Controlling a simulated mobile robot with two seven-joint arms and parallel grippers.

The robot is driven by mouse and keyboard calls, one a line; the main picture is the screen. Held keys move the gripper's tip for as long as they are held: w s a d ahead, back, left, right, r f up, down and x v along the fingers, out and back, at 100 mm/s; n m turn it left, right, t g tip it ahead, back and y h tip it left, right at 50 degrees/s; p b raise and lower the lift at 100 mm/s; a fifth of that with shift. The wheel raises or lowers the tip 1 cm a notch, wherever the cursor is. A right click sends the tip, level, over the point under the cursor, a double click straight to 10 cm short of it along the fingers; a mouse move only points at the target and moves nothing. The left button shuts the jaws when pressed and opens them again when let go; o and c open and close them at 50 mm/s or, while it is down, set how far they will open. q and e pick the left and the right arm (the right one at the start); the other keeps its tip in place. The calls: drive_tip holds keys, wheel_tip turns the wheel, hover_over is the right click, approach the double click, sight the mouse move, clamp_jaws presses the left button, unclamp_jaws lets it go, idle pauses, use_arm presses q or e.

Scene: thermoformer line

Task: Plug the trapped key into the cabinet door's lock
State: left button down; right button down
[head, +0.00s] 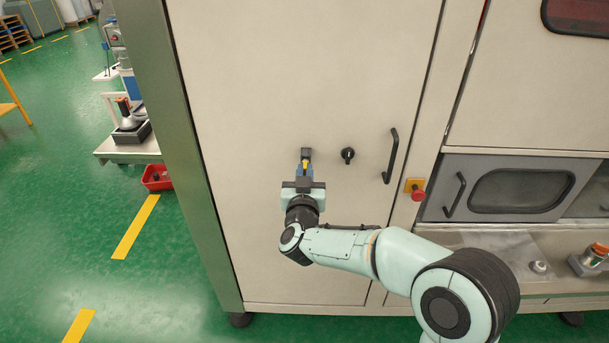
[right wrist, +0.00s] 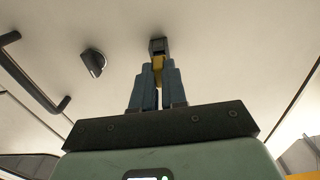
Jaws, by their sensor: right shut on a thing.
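The cabinet door (head: 300,80) is a large beige panel, shut. A small dark lock block (head: 306,153) sits on it; it also shows in the right wrist view (right wrist: 158,46). My right gripper (head: 305,170) is straight in front of the lock, its blue-grey fingers shut on the yellow key (right wrist: 158,64). The key's far end meets the lock block in the picture; I cannot tell how deep it sits, as the fingers and block hide its ends. My left gripper is not in view.
A round black knob (head: 348,155) and a black door handle (head: 391,157) are right of the lock. A red button on a yellow plate (head: 416,191) is further right. A red bin (head: 157,177) stands at the left, beside open green floor.

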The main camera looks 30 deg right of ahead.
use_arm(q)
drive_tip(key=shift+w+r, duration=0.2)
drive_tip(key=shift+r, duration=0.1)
use_arm(e)
drive_tip(key=shift+x, duration=0.95)
drive_tip(key=c, duration=1.1)
unclamp_jaws()
drive_tip(key=shift+s+a, duration=0.1)
drive_tip(key=shift+s+a, duration=0.15)
drive_tip(key=shift+s, duration=0.05)
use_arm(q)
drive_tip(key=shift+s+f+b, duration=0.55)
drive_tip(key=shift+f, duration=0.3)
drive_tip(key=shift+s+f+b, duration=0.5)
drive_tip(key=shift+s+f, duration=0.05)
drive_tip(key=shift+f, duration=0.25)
use_arm(e)
drive_tip(key=v, duration=1.2)
drive_tip(key=shift+s+a, duration=0.2)
drive_tip(key=shift+s, duration=0.1)
drive_tip(key=shift+f, duration=0.15)
